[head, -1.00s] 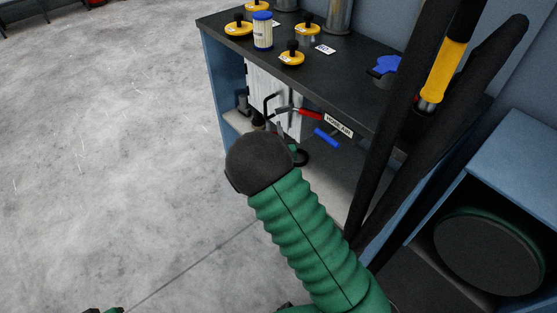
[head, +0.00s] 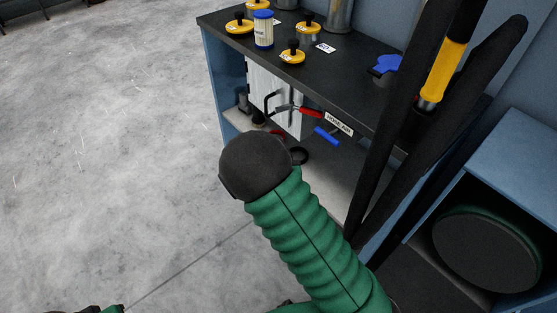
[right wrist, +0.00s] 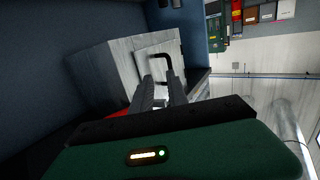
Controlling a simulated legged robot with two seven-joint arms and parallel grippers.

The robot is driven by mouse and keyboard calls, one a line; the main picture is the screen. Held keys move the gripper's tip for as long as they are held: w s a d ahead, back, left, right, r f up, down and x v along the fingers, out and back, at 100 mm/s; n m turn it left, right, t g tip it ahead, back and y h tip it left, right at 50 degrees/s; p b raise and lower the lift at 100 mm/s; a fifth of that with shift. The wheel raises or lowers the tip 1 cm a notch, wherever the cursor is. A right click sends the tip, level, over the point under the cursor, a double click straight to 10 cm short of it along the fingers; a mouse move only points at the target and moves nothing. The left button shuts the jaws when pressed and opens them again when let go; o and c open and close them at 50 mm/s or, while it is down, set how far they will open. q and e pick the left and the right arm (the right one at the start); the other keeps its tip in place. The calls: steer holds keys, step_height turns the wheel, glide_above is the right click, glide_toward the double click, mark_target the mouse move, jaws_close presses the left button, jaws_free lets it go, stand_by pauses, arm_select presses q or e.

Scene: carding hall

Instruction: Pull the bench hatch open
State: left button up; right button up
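The bench hatch (head: 290,113) is a pale panel under the dark bench top, with a black bar handle (head: 267,103). In the right wrist view the hatch (right wrist: 149,46) shows with its handle (right wrist: 168,60) just beyond my fingers. I cannot tell whether the hatch stands ajar. My right gripper (right wrist: 160,80) is open, with a gap between its two dark fingers, pointing at the hatch just short of the handle. In the head view my black wrist hides that gripper. Only a green and black sliver of my left gripper (head: 100,310) shows at the bottom edge.
The bench top (head: 345,75) carries yellow knobs, a white and blue canister (head: 263,29) and a blue part (head: 382,67). Black hoses (head: 385,130) stand at right. The floor at left is clear.

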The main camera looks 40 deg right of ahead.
steer(key=p+v, duration=0.1)
steer(key=v, duration=0.4)
steer(key=shift+s+f+p, duration=0.15)
steer(key=shift+f+p, duration=0.05)
steer(key=shift+p, duration=0.15)
stand_by(0.3)
